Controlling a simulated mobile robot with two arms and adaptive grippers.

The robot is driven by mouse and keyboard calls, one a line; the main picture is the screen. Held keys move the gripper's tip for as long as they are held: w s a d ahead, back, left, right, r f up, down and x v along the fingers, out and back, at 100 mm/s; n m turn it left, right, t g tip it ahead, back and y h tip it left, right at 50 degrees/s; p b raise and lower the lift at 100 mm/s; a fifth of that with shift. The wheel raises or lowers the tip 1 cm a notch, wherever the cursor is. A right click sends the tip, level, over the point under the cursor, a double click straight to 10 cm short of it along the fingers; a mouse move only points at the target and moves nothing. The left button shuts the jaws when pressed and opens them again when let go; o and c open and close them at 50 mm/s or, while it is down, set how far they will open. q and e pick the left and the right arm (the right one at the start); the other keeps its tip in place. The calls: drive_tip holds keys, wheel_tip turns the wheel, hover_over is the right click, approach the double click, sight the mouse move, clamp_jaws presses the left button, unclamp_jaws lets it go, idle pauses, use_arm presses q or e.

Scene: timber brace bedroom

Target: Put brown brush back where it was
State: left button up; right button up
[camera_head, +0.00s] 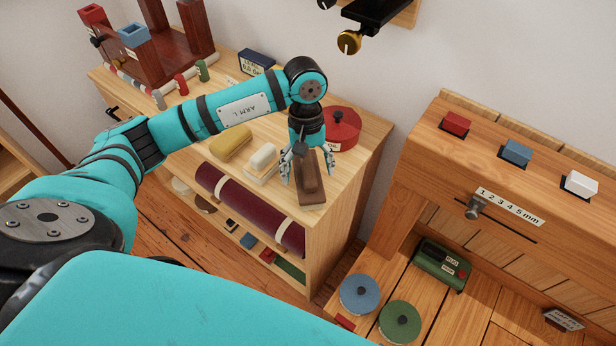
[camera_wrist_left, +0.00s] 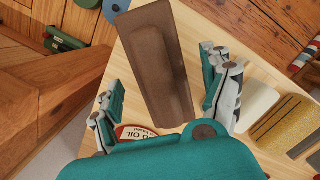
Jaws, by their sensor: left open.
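The brown brush (camera_head: 311,183) lies on the wooden cabinet top (camera_head: 355,134), near its front right corner. In the left wrist view the brush (camera_wrist_left: 155,62) shows as a dark brown block with a raised grip, lying between the spread fingers. My left gripper (camera_head: 303,172) is open around the far part of the brush, with a finger on each side. In the left wrist view gaps show between the brush and both fingers of the gripper (camera_wrist_left: 163,100). My right gripper is not in view.
A blue tin (camera_head: 360,294) and a green tin (camera_head: 399,321) sit on the lower surface at right.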

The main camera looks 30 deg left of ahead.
sight(307, 162)
use_arm(q)
drive_tip(key=r, duration=0.5)
drive_tip(key=w+r+b, duration=0.1)
drive_tip(key=r, duration=0.2)
drive_tip(key=shift+a+r, duration=0.35)
drive_tip(key=shift+a, duration=0.05)
drive_tip(key=shift+d, duration=0.1)
